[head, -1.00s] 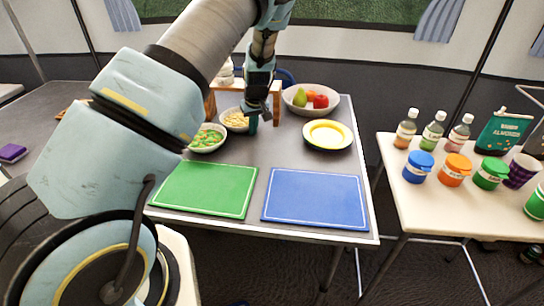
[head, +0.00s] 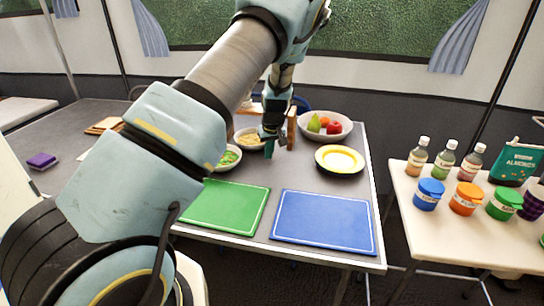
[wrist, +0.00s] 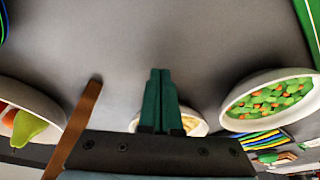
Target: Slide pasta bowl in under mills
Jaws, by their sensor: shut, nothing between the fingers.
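The white pasta bowl (head: 247,146), holding pale yellow pasta, stands on the grey table at the front of a wooden stand. The stand's right leg (head: 292,124) shows beside my arm; its top and the mills are hidden behind my arm. My gripper (head: 268,152) is shut and empty, pointing down by the right front side of the pasta bowl. In the wrist view, the shut green fingers (wrist: 160,100) overlap the pasta bowl (wrist: 198,124), mostly hidden by the gripper. The stand's brown leg (wrist: 85,120) lies to their left. I cannot tell whether the fingers touch the bowl.
A bowl of green and orange vegetables (head: 229,160) stands close to the pasta bowl. A fruit bowl (head: 342,133) is right of the stand, with a yellow plate (head: 340,160) nearer. Green (head: 225,207) and blue (head: 323,220) boards lie in front. A side table (head: 400,185) holds bottles and jars.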

